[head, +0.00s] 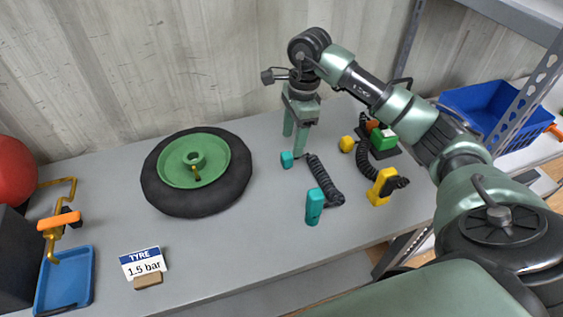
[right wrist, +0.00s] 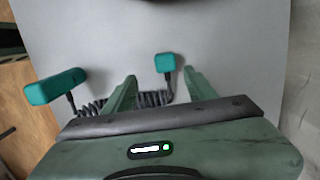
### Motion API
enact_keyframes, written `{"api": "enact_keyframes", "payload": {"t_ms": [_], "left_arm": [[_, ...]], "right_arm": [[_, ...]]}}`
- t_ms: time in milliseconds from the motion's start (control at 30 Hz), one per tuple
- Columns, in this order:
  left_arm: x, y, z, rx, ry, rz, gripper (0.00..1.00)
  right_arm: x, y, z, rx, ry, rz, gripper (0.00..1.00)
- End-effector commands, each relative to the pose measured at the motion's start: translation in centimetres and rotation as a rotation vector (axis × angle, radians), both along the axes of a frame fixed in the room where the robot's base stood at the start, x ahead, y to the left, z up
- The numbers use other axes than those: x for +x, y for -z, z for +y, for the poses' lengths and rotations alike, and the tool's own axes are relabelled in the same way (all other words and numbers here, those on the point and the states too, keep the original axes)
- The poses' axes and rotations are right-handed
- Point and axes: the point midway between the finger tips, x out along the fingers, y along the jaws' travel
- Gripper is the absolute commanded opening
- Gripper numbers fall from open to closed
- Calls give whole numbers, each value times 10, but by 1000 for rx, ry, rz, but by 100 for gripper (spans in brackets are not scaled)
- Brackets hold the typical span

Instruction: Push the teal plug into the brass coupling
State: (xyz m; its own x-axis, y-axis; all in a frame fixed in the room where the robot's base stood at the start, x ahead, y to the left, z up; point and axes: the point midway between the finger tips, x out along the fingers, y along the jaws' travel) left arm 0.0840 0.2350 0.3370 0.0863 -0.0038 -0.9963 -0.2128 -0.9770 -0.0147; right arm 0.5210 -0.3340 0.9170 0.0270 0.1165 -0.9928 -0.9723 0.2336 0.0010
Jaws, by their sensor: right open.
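A small teal block (head: 287,159), which looks like the teal plug, is on the grey bench at one end of a black coiled hose (head: 324,180). A larger teal handle (head: 313,207) is at the other end. My right gripper (head: 294,144) is open and empty, pointing down just behind the plug. In the right wrist view the plug (right wrist: 165,62) appears between and slightly beyond the open fingertips (right wrist: 160,77). A brass pipe (head: 70,184) with an orange lever (head: 59,221) stands at the far left; its lower brass end (head: 53,256) may be the coupling. My left gripper is out of view.
A tyre with a green hub (head: 180,168) lies between the plug and the brass pipe. A sign (head: 142,262) and a blue tray (head: 67,280) are at the front left. A yellow block (head: 347,144) and yellow handle (head: 382,186) are to the right.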

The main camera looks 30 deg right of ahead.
Motion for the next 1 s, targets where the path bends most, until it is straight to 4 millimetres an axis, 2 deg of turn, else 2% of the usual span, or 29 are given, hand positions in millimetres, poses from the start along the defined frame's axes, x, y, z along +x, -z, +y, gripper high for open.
{"api": "enact_keyframes", "payload": {"t_ms": [33,100,433,700,1000], "left_arm": [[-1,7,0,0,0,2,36],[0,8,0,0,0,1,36],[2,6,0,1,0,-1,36],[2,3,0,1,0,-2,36],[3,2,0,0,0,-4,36]], "right_arm": [[0,7,0,0,0,0,56],[0,8,0,-1,0,0,56],[0,7,0,0,0,0,56],[1,31,3,0,1,2,56],[1,33,4,1,0,1,56]]}}
